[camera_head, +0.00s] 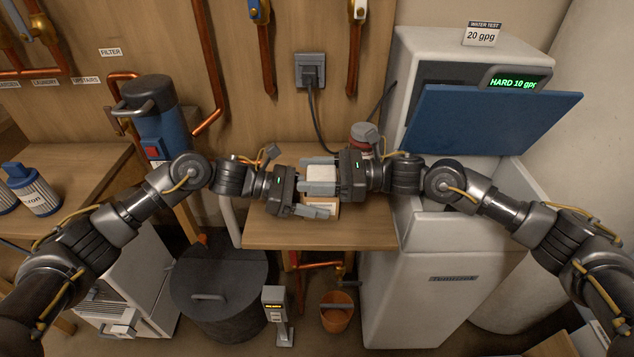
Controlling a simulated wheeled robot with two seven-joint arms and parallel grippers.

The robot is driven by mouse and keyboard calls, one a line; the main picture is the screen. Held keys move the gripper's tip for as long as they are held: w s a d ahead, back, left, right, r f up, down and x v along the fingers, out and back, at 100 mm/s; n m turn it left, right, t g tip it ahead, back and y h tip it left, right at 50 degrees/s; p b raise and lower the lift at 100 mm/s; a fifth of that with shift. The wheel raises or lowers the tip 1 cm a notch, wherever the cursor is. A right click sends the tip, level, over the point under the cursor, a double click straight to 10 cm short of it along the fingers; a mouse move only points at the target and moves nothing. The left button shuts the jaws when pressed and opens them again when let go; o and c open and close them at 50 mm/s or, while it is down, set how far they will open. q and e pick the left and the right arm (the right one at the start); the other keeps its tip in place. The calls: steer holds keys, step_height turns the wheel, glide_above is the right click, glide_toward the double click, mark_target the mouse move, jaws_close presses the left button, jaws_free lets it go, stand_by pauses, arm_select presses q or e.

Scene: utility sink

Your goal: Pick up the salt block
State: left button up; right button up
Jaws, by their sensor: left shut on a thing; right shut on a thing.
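A pale, off-white block (321,173), which looks like the salt block, is between the grey fingers of my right gripper (319,174), above the wooden shelf. My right gripper comes in from the right and is shut on it. My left gripper (316,206) is just below and comes in from the left. Its fingers are shut on a small tan-edged thing (335,210), mostly hidden by the fingers. I cannot tell clearly what this thing is. The two grippers are very close together.
The wooden shelf (275,232) lies under both grippers. A white softener cabinet (430,290) with a raised blue lid (490,118) stands at the right. A red-and-grey container (362,137) is behind the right gripper. A dark lidded bin (220,285) and an orange bucket (337,312) stand below.

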step_height(320, 180, up, 10)
steer(key=shift+r, duration=0.1)
stand_by(0.4)
arm_select(q)
steer(key=o, duration=0.9)
steer(key=shift+c, duration=0.2)
steer(key=shift+a, duration=0.1)
steer(key=v, duration=1.2)
